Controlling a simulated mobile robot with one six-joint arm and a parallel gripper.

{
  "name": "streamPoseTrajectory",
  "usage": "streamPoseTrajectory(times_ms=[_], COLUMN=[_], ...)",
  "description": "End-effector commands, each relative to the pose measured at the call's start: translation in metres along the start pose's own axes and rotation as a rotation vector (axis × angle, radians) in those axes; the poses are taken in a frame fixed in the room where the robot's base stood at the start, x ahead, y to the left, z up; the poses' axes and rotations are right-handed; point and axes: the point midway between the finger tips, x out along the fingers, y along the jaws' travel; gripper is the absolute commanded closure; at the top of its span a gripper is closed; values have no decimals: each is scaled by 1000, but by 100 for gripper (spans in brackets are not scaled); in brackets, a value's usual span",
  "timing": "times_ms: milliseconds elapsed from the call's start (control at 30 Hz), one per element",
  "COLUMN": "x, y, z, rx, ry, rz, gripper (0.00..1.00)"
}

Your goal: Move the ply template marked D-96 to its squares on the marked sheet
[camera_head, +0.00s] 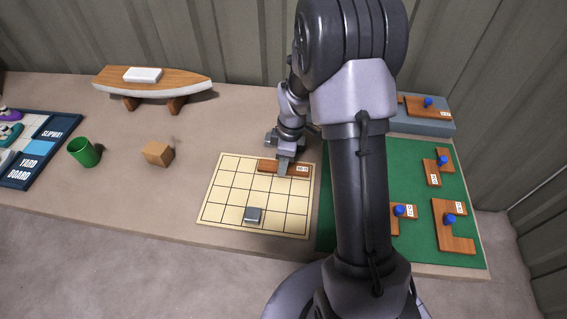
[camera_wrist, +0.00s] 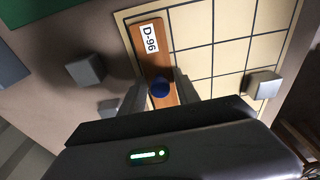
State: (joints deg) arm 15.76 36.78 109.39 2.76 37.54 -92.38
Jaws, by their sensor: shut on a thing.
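The ply template marked D-96 (camera_wrist: 150,50) is a straight wooden strip with a white label at one end and a blue knob. My gripper (camera_wrist: 158,88) is shut on its blue knob. In the head view the template (camera_head: 299,170) is at the top right of the marked sheet (camera_head: 225,200), a cream grid with dark lines. It lies along the sheet's far edge, and my gripper (camera_head: 283,165) is over its middle. I cannot tell whether the template touches the sheet or is slightly above it.
A grey metal block (camera_head: 254,214) sits on a near square of the sheet. To the right, a green mat (camera_head: 410,170) holds several other templates with blue knobs. A wooden cube (camera_head: 158,153), a green cup (camera_head: 84,152) and a boat model (camera_head: 152,84) stand to the left.

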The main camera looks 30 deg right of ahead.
Motion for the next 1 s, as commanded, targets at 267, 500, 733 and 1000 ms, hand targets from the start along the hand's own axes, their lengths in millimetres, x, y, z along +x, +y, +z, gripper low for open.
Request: streamPoseTrajectory(times_ms=[267, 500, 733, 1000], x=[3, 3, -26, -101], y=[0, 0, 0, 0], z=[0, 0, 0, 0], rx=[0, 0, 0, 0], ry=[0, 0, 0, 0], rz=[0, 0, 2, 2], gripper=[44, 40, 40, 40])
